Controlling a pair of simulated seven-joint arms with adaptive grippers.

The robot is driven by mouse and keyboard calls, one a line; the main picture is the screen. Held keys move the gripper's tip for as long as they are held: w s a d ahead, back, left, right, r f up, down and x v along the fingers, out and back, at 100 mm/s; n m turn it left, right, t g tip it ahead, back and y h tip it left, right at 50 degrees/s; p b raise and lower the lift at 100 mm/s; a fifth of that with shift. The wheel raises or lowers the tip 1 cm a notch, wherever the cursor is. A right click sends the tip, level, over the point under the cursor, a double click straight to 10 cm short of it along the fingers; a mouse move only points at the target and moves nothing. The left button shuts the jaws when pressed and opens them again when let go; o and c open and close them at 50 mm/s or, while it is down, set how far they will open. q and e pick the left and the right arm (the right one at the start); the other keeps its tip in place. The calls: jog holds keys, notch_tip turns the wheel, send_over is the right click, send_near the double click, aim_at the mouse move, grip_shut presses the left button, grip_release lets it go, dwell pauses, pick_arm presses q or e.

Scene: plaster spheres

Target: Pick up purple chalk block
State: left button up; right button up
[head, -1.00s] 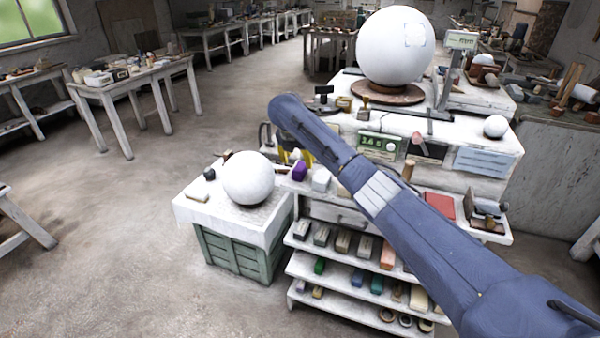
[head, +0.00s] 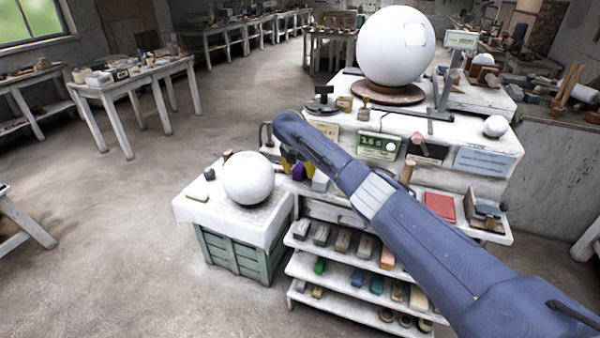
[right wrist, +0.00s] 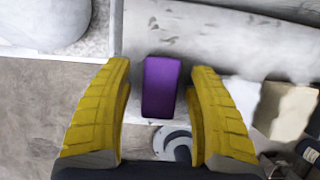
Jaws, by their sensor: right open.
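The purple chalk block (head: 298,172) lies on the narrow shelf top at the front of the white workbench. In the right wrist view, the purple chalk block (right wrist: 160,87) shows upright in the picture between two yellow fingers. My right gripper (head: 290,166) is open, with its yellow fingertips close around the block in the head view. In the right wrist view, the right gripper (right wrist: 160,82) has a finger on each side of the block, with a gap on both sides. My left gripper is not in view.
A white block (head: 320,182) lies just right of the purple one. A large plaster sphere (head: 248,178) rests on the low white-topped crate table (head: 205,212) to the left. Shelves of coloured blocks sit below the bench (head: 470,170).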

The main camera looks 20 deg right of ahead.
aim_at(300, 165)
jog(key=shift+o, duration=0.2)
grip_shut()
dwell(0.3)
jog(key=shift+r, duration=0.1)
notch_tip(300, 165, up, 20)
dwell(0.6)
jog(key=c, duration=0.7)
grip_release()
grip_shut()
